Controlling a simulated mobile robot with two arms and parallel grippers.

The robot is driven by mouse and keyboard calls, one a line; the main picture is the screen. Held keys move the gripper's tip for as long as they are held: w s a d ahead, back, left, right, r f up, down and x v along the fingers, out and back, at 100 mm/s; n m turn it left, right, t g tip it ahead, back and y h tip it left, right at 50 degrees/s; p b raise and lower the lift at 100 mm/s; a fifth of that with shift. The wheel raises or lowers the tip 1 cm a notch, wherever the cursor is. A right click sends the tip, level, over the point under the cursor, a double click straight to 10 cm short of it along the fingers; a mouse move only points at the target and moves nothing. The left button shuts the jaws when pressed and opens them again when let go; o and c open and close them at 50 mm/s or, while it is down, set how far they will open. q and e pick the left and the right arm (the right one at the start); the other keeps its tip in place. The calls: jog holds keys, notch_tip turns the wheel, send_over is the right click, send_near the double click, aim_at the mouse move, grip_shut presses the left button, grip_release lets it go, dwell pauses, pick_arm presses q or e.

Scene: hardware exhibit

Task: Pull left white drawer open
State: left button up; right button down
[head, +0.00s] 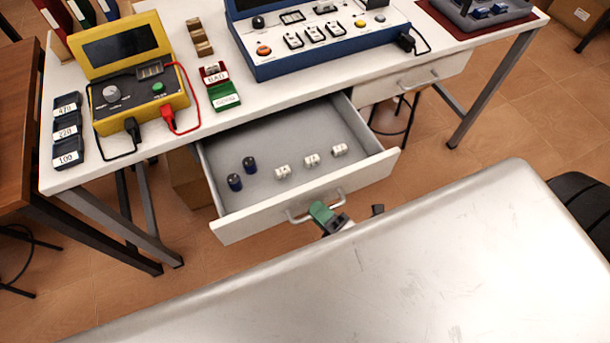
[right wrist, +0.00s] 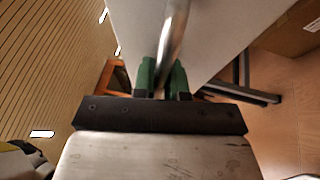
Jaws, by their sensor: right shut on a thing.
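The left white drawer (head: 262,218) is pulled well out from under the white table in the head view, its grey inside showing. Its metal bar handle (head: 300,217) is on the front panel. My right gripper (head: 322,213) is at the handle, with a green finger over the bar. In the right wrist view, the green fingers of the gripper (right wrist: 162,78) stand on both sides of the handle bar (right wrist: 174,38), shut on it. The pale drawer front (right wrist: 215,35) lies beyond. My left gripper is not in view.
The drawer holds two dark blue cylinders (head: 242,173) and several small white blocks (head: 311,160). The right drawer (head: 415,77) is closed. On the table (head: 150,163) stand a yellow meter (head: 140,80) and a blue-white console (head: 310,40). Table legs (head: 120,235) stand left of the open drawer.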

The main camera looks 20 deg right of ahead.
jog(key=s+p, duration=0.1)
jog(key=s, duration=0.9)
jog(key=shift+d, duration=0.15)
jog(key=c, duration=1.2)
grip_release()
jog(key=shift+w, duration=0.1)
jog(key=shift+b+v, duration=1)
jog(key=shift+v, duration=4.45)
